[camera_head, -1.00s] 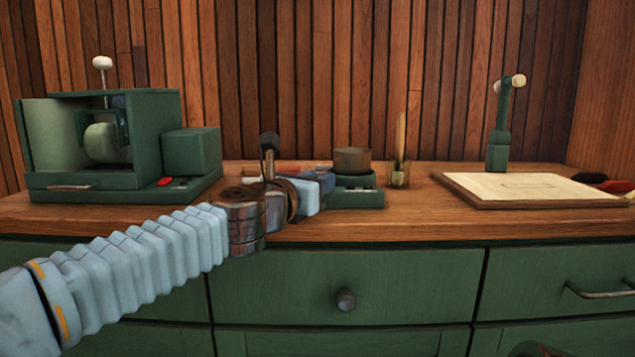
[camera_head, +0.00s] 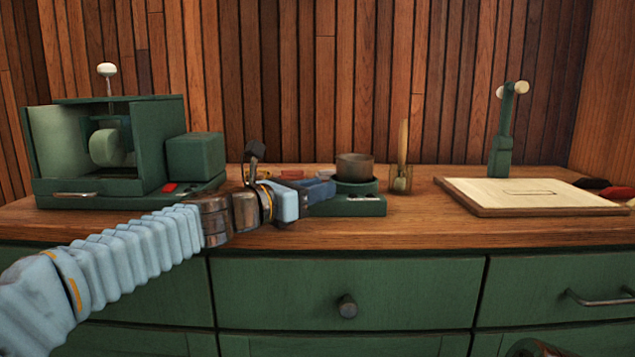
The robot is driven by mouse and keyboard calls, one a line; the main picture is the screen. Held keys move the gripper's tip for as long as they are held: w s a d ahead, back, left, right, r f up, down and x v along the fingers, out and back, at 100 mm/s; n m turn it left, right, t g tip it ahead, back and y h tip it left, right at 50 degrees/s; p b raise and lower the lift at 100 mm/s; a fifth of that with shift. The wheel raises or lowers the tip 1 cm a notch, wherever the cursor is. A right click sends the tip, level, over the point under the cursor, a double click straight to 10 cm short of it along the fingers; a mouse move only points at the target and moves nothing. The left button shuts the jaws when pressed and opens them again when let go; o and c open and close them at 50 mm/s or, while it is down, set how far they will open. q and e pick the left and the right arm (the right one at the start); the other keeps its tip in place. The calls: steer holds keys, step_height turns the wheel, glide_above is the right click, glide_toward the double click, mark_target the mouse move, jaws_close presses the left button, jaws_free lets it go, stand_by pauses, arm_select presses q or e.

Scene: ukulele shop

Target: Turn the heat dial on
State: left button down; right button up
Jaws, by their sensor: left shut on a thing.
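A small green heater (camera_head: 350,207) stands near the counter's front edge with a brown pot (camera_head: 355,167) on top. A small light-and-dark panel (camera_head: 362,197) shows on its front right. My left gripper (camera_head: 322,190) reaches in from the left, its blue fingers at the heater's left front. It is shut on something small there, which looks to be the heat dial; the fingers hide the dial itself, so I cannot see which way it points. My right gripper is not in view.
A green machine (camera_head: 120,190) with a red button stands at the left. A glass with brushes (camera_head: 401,178) is right of the heater. A pale board (camera_head: 530,195) and a green lever stand (camera_head: 503,140) are at the right. Red and black tools lie at the far right.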

arm_select(q)
steer(key=m+g+h+p, duration=0.2)
steer(key=w+m+g+p, duration=0.1)
steer(key=g+p, duration=0.1)
steer(key=shift+a+r+h, duration=0.15)
steer(key=shift+a+h, duration=0.1)
steer(key=shift+h, duration=0.15)
steer(key=shift+w+f+m+g+h+p, duration=0.15)
steer(key=shift+m+g+h+p, duration=0.55)
steer(key=shift+m+g+p, duration=1.05)
steer(key=shift+f+n+g, duration=0.1)
steer(key=shift+n+g, duration=0.15)
steer(key=shift+n, duration=0.1)
steer(key=c, duration=0.9)
jaws_free()
steer(key=shift+o, duration=0.2)
steer(key=b+v, duration=0.1)
steer(key=v, duration=1.3)
steer(key=shift+d, duration=0.1)
